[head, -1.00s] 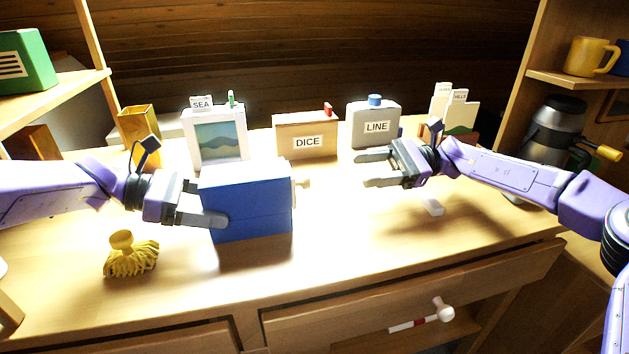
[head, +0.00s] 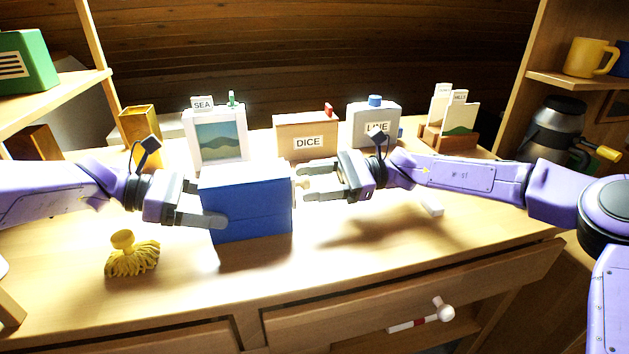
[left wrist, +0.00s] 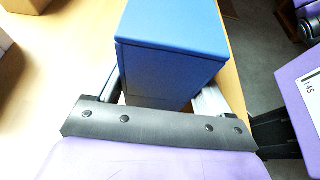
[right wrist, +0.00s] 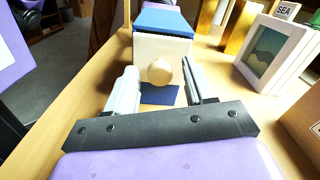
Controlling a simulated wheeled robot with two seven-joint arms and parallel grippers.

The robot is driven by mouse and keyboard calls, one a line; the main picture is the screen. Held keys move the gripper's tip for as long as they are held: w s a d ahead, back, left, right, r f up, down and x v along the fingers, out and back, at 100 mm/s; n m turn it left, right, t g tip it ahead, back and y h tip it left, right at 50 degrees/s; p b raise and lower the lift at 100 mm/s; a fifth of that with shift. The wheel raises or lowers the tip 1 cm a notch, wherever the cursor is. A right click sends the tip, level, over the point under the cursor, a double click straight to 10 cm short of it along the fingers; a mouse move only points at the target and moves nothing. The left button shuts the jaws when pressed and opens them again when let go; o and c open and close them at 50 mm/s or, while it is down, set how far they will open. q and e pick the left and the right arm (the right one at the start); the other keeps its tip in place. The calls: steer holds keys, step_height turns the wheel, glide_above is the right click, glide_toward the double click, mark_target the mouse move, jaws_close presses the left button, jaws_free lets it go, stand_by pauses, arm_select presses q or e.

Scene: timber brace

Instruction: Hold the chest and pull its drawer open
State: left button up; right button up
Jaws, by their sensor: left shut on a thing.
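The blue chest (head: 250,205) stands on the desk, its pale drawer front (right wrist: 160,60) facing right in the head view. A round pale knob (right wrist: 160,71) sits on that front. My left gripper (head: 212,205) is shut on the chest's left end, one finger along each side; the left wrist view also shows the chest (left wrist: 172,50) between the fingers. My right gripper (head: 305,185) is open, its fingertips close to the knob. In the right wrist view the knob is between the fingers with gaps on both sides. The drawer front looks closed against the chest.
A yellow brush (head: 131,255) lies at the front left. Behind stand a picture frame (head: 220,142), the DICE box (head: 306,137), the LINE box (head: 374,124) and a card holder (head: 450,136). A small white block (head: 432,208) lies right. The front middle desk is clear.

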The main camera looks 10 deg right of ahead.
jaws_close()
steer(key=d, duration=1)
steer(key=shift+o, duration=0.3)
jaws_free()
steer(key=d, duration=1.2)
